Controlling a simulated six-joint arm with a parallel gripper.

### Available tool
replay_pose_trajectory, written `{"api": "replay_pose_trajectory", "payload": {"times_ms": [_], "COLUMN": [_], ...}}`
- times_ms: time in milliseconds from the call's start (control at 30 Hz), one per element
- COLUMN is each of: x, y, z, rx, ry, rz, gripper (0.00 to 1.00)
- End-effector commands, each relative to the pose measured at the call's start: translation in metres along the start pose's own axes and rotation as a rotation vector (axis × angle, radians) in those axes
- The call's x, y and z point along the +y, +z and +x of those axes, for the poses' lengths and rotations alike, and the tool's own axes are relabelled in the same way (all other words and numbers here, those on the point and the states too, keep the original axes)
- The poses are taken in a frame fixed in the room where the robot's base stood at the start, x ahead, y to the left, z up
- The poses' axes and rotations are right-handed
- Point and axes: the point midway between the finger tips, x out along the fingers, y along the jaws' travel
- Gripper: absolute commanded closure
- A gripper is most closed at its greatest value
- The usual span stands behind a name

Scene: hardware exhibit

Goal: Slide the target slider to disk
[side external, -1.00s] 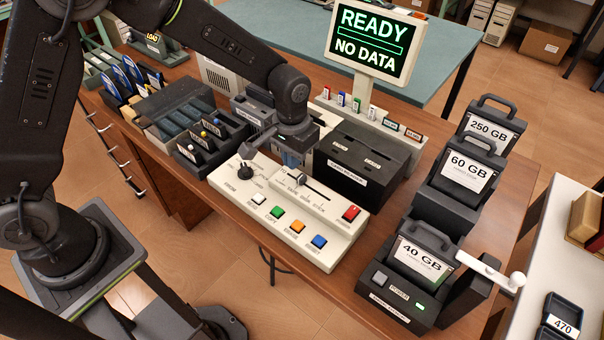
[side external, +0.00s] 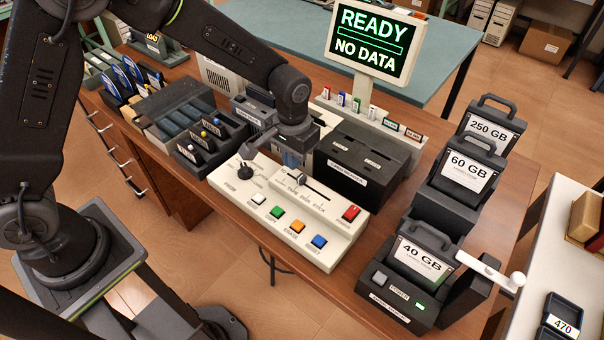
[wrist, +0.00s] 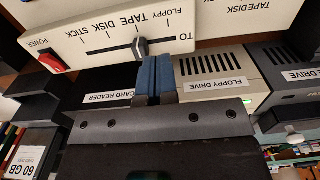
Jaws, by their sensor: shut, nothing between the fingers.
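The target slider's grey knob (side external: 300,179) sits in a dark slot on the cream console (side external: 330,245), towards the slot's upper-left end in the side view. Contact is unclear. In the side view my gripper (side external: 291,160) is behind the console.
A dark rotary knob (side external: 245,171) and several coloured buttons share the console. A black card reader box (side external: 360,165) stands behind. The red power switch (wrist: 50,60) shows in the wrist view. Drive units stand at the right, and a display reads READY, NO DATA.

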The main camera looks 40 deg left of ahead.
Motion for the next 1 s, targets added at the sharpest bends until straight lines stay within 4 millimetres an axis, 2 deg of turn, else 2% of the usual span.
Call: {"api": "replay_pose_trajectory", "payload": {"times_ms": [1000], "x": [0.0], "y": [0.0], "z": [0.021], "rx": [0.0], "ry": [0.0], "rz": [0.0], "gripper": [1.0]}}
